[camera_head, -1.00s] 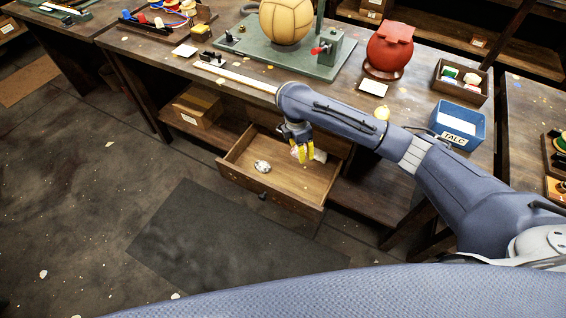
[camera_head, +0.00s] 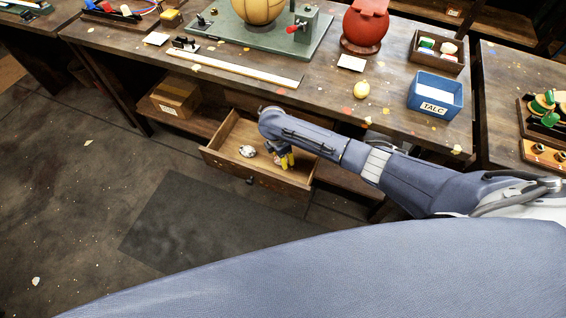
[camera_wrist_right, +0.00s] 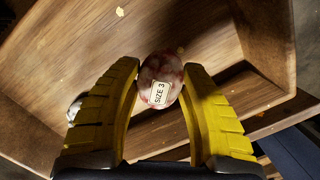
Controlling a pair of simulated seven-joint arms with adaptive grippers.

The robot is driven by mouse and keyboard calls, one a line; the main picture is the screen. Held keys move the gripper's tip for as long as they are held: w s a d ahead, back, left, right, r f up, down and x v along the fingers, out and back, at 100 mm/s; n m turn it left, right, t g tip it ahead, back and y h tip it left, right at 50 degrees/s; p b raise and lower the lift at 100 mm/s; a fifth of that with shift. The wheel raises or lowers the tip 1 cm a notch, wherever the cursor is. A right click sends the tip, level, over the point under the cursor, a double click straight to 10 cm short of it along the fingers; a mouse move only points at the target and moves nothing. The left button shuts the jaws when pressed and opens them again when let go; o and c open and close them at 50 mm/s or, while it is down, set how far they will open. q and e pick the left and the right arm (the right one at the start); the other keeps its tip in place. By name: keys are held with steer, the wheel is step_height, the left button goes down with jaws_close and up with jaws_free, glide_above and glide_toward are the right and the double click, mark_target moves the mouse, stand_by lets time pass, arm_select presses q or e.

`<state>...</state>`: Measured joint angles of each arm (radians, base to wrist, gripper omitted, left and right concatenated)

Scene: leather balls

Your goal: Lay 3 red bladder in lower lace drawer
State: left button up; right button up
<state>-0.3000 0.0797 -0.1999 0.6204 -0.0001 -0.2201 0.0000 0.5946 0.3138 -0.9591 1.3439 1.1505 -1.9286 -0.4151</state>
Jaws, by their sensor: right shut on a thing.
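My right gripper (camera_head: 285,160) is down at the open lower drawer (camera_head: 262,176). In the right wrist view, its yellow fingers (camera_wrist_right: 160,95) are shut on a rounded red-and-white mottled bladder (camera_wrist_right: 161,72) with a white label reading SIZE 3. The bladder is held over the wooden drawer floor (camera_wrist_right: 85,45); I cannot tell whether it touches it. In the head view the gripper mostly hides it. A whitish-silver lump (camera_head: 248,151) lies in the drawer to the left of the gripper, and shows in the right wrist view (camera_wrist_right: 75,108). My left gripper is not in view.
The workbench top (camera_head: 300,105) overhangs the drawer. A cardboard box (camera_head: 176,97) sits on the shelf left of the drawer.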

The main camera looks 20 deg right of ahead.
steer(key=shift+f, duration=2.1)
steer(key=shift+f, duration=0.1)
steer(key=o, duration=1.2)
steer(key=r, duration=0.4)
steer(key=a+r, duration=0.1)
steer(key=r, duration=0.7)
steer(key=shift+s+a, duration=0.15)
steer(key=shift+a, duration=0.2)
